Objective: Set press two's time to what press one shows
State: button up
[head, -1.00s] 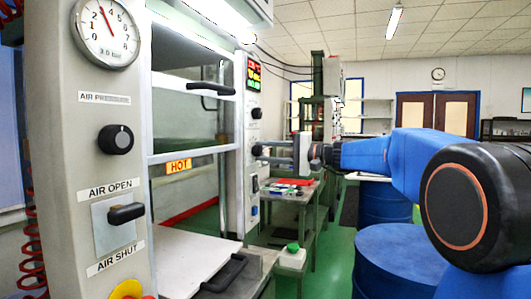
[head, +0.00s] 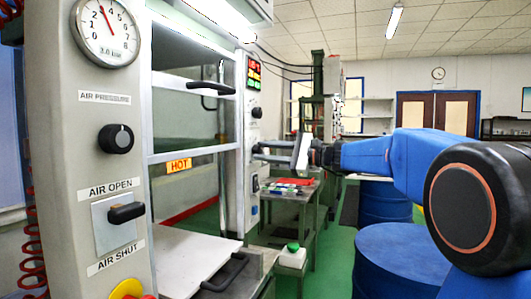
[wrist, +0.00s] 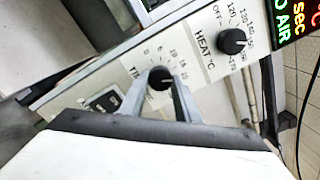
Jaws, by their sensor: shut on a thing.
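My gripper (head: 262,153) reaches the control column of the near press (head: 236,190). In the wrist view its two fingers (wrist: 161,95) are shut on the black TIME knob (wrist: 160,77), one on each side. The dial around it carries numbers, and the view is rolled, so the panel slants. The black HEAT °C knob (wrist: 231,41) is up and right of it. A lit display (head: 254,75) has red, yellow and green lines; its figures are too small to read. In the wrist view only part of it shows (wrist: 293,25), with "sec" and "AIR". I cannot tell this press's number.
The near press has an air gauge (head: 107,31), a black round knob (head: 116,138), an air lever (head: 127,212) and a HOT label (head: 179,166). Blue drums (head: 400,262) stand below my arm. A bench (head: 300,195) and green machine (head: 318,80) stand behind.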

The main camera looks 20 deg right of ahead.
jog(key=shift+f, duration=0.1)
dwell(0.3)
jog(key=o, duration=1)
jog(key=shift+o, duration=0.2)
jog(key=shift+d, duration=0.1)
jog(key=v, duration=1.7)
jog(key=shift+s+d+f, duration=0.1)
